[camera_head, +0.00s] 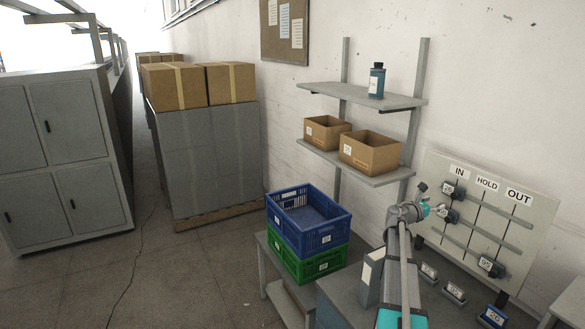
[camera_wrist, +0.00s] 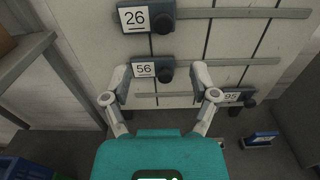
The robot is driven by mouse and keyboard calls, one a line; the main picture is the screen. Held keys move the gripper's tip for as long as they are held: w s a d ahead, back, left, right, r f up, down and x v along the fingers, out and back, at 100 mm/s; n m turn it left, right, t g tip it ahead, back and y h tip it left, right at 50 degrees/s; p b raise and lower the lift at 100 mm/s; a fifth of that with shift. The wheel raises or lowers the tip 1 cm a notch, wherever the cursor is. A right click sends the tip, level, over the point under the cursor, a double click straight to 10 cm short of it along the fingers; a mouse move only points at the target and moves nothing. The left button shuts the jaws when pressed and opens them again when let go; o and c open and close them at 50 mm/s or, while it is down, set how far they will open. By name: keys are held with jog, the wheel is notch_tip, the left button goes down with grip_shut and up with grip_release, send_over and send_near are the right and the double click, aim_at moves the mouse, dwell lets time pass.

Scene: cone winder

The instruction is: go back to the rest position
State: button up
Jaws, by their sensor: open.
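My gripper (camera_wrist: 160,78) is open, its two fingers spread on either side of the block labelled 56 (camera_wrist: 144,70) as seen in the wrist view. I cannot tell whether they touch it. In the head view my gripper (camera_head: 424,206) is in front of the left part of the pale board (camera_head: 468,190). The block labelled 26 (camera_wrist: 134,18) sits on the rail above. The block labelled 95 (camera_wrist: 231,97) is lower right, and also shows in the head view (camera_head: 490,267). The board has columns marked IN, HOLD and OUT.
Several labelled blocks stand below the board, one of them blue (camera_head: 493,316). Blue (camera_head: 322,238) and green (camera_head: 325,265) crates are stacked on a bench left of my arm. A shelf (camera_head: 370,178) with cardboard boxes is behind. The floor (camera_head: 190,275) at left is clear.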

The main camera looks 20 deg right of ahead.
jog(key=shift+a, duration=0.1)
